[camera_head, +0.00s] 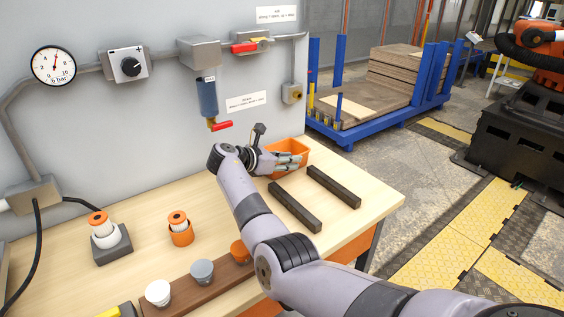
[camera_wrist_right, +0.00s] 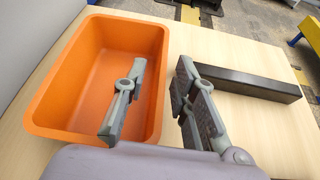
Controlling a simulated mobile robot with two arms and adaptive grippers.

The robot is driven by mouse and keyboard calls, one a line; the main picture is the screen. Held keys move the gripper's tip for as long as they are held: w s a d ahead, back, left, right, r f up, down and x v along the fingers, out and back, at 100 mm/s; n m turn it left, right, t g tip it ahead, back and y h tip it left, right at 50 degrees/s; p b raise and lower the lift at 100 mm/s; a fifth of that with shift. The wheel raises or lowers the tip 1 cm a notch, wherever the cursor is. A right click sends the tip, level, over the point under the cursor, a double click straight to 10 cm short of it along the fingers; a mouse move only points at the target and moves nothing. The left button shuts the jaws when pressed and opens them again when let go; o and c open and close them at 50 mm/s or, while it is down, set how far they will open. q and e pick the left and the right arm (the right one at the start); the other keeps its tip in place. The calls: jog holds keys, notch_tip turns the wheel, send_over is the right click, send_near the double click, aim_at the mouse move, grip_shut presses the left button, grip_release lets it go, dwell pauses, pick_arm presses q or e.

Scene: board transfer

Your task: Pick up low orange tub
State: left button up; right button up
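The low orange tub (camera_head: 299,145) stands at the back of the wooden table, partly hidden by my right gripper (camera_head: 288,163). In the right wrist view the tub (camera_wrist_right: 70,75) is upright, and I see no contents in it. My right gripper (camera_wrist_right: 160,85) is open, with one finger over the inside of the tub and the other outside its near long wall. That wall lies between the fingers with a gap, and nothing is gripped. My left gripper is not in view.
Two dark bars (camera_head: 294,207) (camera_head: 333,187) lie on the table (camera_head: 225,205) beside the tub. A filter with a red valve (camera_head: 221,126) hangs on the panel above. Several cups stand on a brown rack (camera_head: 215,287) in front, near an orange holder (camera_head: 181,234).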

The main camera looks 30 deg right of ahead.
jog(key=shift+x, duration=1.2)
jog(key=shift+a, duration=0.1)
grip_shut()
